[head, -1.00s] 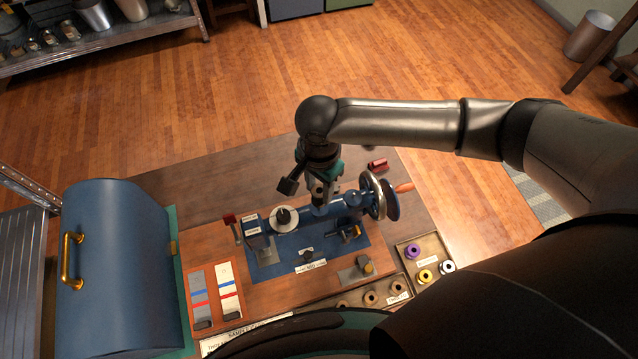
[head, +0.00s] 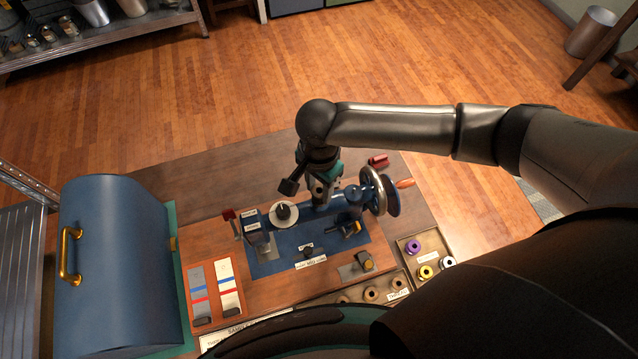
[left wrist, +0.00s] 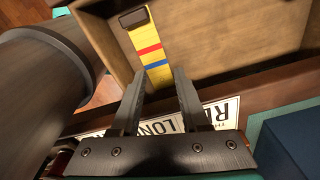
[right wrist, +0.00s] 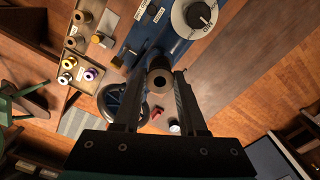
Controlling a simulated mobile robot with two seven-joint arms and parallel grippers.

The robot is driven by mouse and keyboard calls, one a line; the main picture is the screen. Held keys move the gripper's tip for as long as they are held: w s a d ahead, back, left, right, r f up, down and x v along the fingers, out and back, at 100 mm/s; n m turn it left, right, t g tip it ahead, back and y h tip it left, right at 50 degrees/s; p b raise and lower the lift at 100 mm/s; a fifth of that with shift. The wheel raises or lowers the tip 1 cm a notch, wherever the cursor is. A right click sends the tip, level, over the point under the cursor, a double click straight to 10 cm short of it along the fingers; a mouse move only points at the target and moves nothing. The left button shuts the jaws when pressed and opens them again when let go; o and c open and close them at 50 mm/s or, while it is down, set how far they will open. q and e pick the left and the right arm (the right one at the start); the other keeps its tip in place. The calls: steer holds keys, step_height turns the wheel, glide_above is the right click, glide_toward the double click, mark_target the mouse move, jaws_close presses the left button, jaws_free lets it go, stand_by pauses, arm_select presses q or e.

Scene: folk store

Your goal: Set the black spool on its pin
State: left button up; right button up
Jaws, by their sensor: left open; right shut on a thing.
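My right gripper (head: 323,203) is over the arm of the blue sewing machine (head: 345,205), close to its handwheel. In the right wrist view its fingers (right wrist: 158,88) are shut on a spool, the black spool (right wrist: 159,82), seen end-on with a brown end face and a dark hole. I cannot tell whether the spool touches the machine. The pin is not clear in any view; the gripper and spool may cover it. My left gripper (left wrist: 157,98) is open and empty in the left wrist view, near a printed sign (left wrist: 195,118). It does not show clearly in the head view.
The handwheel (head: 377,192) stands right of my right gripper, and a white dial (head: 284,214) left of it. A tray (head: 407,269) holds purple, yellow and white spools. A blue domed box (head: 115,250) stands at left. A striped yellow strip (left wrist: 151,50) lies beyond my left fingers.

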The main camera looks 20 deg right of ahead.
steer(key=shift+f, duration=0.4)
steer(key=shift+f, duration=0.35)
stand_by(0.3)
steer(key=o, duration=1)
steer(key=shift+r, duration=0.1)
step_height(320, 180, up, 15)
steer(key=p, duration=0.1)
